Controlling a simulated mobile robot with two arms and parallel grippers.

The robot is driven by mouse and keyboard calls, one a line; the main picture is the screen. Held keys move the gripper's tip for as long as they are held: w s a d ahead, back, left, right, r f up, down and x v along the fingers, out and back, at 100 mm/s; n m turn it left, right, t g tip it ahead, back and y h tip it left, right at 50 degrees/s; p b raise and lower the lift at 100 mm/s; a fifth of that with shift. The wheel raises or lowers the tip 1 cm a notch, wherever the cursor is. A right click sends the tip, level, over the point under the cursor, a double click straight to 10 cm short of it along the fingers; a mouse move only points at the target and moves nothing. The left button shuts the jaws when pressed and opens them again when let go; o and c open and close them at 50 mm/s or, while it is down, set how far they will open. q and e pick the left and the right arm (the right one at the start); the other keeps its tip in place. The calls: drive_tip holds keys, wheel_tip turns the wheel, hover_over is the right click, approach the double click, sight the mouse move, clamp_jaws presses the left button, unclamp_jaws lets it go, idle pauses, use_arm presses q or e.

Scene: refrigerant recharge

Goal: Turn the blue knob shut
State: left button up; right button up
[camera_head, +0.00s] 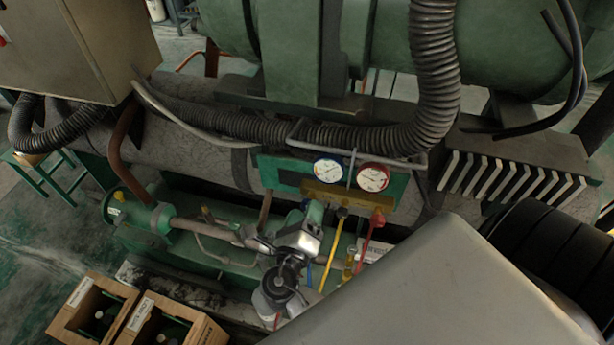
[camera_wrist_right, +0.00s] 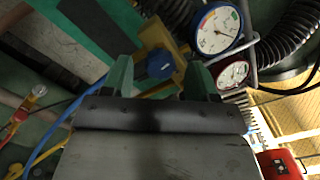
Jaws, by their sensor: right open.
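The blue knob (camera_wrist_right: 160,64) sits on a yellow valve body (camera_wrist_right: 158,38) in the right wrist view. It shows between the two green fingertips of my right gripper (camera_wrist_right: 158,72), which is open. I cannot tell whether either finger touches the knob. In the head view my right gripper (camera_head: 310,217) is just below the gauge panel, and the knob is largely hidden there. My left gripper is not in view.
A blue-rimmed gauge (camera_head: 328,168) and a red gauge (camera_head: 372,177) stand just above the gripper. A yellow hose (camera_head: 332,250) and a red hose (camera_head: 367,240) hang beside it. Wooden crates (camera_head: 135,310) with bottles stand at lower left.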

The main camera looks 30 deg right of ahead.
drive_tip(key=shift+x, duration=1.15)
drive_tip(key=c, duration=0.9)
drive_tip(key=shift+c, duration=0.2)
